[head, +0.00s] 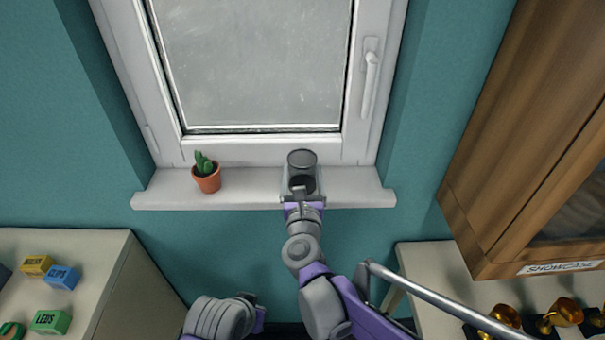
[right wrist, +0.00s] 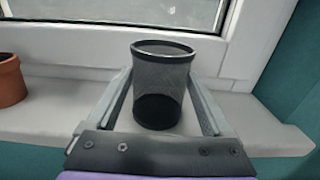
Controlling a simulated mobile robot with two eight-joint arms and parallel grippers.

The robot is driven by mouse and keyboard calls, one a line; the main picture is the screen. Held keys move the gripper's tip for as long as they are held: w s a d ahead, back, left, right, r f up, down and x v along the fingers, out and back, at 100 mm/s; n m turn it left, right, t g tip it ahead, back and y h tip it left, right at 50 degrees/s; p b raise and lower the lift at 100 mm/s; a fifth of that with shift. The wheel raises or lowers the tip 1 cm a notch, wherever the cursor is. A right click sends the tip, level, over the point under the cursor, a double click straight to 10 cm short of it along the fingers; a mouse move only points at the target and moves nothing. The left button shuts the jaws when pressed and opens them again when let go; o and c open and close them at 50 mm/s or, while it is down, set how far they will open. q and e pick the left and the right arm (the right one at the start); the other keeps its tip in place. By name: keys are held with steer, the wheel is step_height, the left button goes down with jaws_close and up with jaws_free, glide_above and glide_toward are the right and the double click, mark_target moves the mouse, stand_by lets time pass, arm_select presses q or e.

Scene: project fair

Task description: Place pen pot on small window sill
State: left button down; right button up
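The pen pot is a dark mesh cylinder, upright on the white window sill (head: 350,188). In the head view the pot (head: 302,158) is right of the sill's middle, near the window frame. My right gripper (head: 302,178) reaches over the sill with a finger on each side of it. The right wrist view shows the pot (right wrist: 162,85) between the open fingers (right wrist: 162,75), with gaps beside its lower part. The pot's base appears to rest on the sill (right wrist: 50,108). My left arm shows at the bottom of the head view, but its gripper cannot be made out.
A cactus in a terracotta pot (head: 207,180) stands on the sill to the left. A closed window with a handle (head: 370,78) is behind. A wooden showcase cabinet (head: 530,140) hangs at right, above gold trophies (head: 565,312). Labelled coloured boxes (head: 62,277) lie on the left counter.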

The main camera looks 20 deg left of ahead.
steer(key=shift+o, duration=0.8)
steer(key=shift+r, duration=0.2)
steer(key=shift+s, duration=0.3)
steer(key=b+v, duration=0.1)
steer(key=v, duration=1)
steer(key=shift+s, duration=0.2)
steer(key=shift+d+r, duration=0.1)
steer(key=shift+d, duration=0.15)
